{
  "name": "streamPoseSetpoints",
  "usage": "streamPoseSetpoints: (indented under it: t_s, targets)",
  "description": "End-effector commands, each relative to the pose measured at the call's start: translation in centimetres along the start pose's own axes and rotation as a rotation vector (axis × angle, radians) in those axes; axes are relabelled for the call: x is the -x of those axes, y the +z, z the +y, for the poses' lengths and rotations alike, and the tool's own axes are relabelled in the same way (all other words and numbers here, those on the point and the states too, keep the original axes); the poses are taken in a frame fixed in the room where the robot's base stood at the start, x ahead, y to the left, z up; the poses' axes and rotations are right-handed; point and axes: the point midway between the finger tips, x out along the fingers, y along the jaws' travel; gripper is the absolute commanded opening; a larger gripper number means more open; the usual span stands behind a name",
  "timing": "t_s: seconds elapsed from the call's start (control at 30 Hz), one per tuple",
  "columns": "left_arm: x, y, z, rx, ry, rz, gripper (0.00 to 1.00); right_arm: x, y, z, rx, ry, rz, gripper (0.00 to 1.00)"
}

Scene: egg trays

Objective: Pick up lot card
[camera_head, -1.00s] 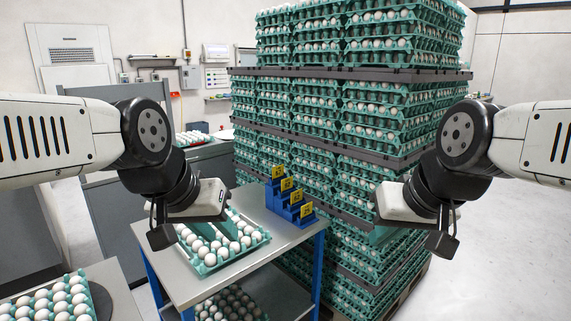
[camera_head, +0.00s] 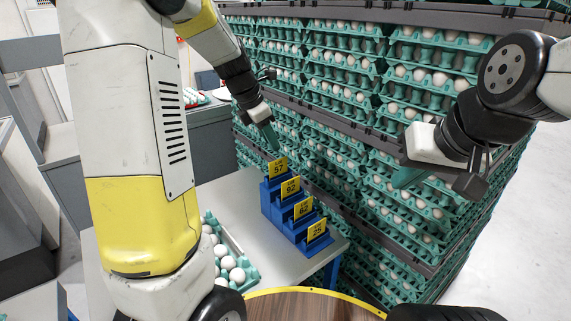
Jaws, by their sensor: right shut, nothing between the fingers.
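Several yellow lot cards stand upright in a blue stepped holder (camera_head: 284,218) on the table. They read 57 (camera_head: 278,168), 93 (camera_head: 290,188), 62 (camera_head: 303,209) and 25 (camera_head: 317,230), from back to front. My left gripper (camera_head: 271,138) points down just above and behind card 57, apart from it as far as I can see. My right gripper (camera_head: 402,178) is shut and empty, to the right of the holder in front of the egg stack.
A tall stack of green egg trays (camera_head: 345,110) stands close behind the holder. A tray with white eggs (camera_head: 240,283) lies on the grey table (camera_head: 235,205), partly hidden by my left arm. The tabletop between tray and holder is clear.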

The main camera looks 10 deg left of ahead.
Motion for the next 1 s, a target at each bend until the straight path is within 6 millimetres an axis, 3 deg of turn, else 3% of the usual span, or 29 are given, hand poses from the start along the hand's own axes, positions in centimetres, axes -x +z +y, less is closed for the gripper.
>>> streamPoseSetpoints:
  t_s: [0.2,0.7,1.0]
  targets:
    - [-2.7,0.2,1.5,0.185,-0.006,0.020,0.30,0.0,0.0,0.0,0.000,0.000,0.000,0.00]
    - [-9.2,-0.5,1.6,0.190,-0.007,0.021,0.30,0.0,0.0,0.0,0.000,0.000,0.000,0.00]
    - [-10.0,-0.4,1.6,0.188,-0.004,0.019,0.30,0.0,0.0,0.0,0.000,0.000,0.000,0.00]
